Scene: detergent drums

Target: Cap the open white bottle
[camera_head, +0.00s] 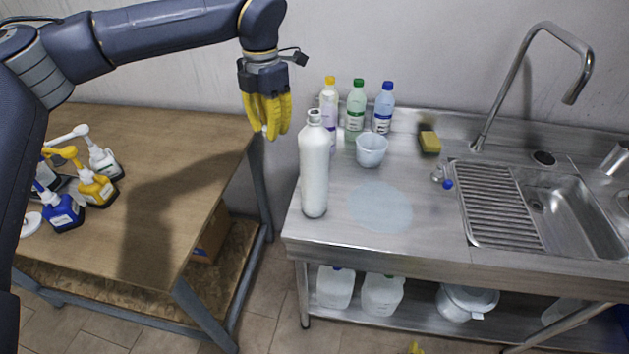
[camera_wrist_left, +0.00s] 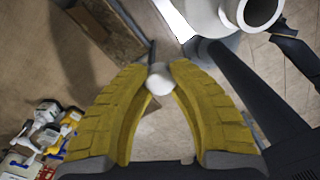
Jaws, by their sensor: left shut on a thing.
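The white bottle (camera_head: 314,175) stands upright near the left end of the steel counter. Its mouth is open at the top and shows at the upper right of the left wrist view (camera_wrist_left: 262,10). My left gripper (camera_head: 267,134) has yellow fingers pointing down, to the left of the bottle's mouth and apart from it. Its fingertips (camera_wrist_left: 160,79) are shut on a small round white cap (camera_wrist_left: 161,84), mostly hidden by the fingers in the head view. A yellow tip (camera_head: 415,348) at the bottom edge of the head view looks like part of my right gripper.
Behind the white bottle stand a yellow-capped bottle (camera_head: 330,92), a green-capped bottle (camera_head: 356,105) and a blue-capped bottle (camera_head: 383,108). A white cup (camera_head: 371,151) and yellow sponge (camera_head: 429,142) are nearby. A gap separates the wooden table (camera_head: 170,190) from the counter (camera_head: 420,240).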

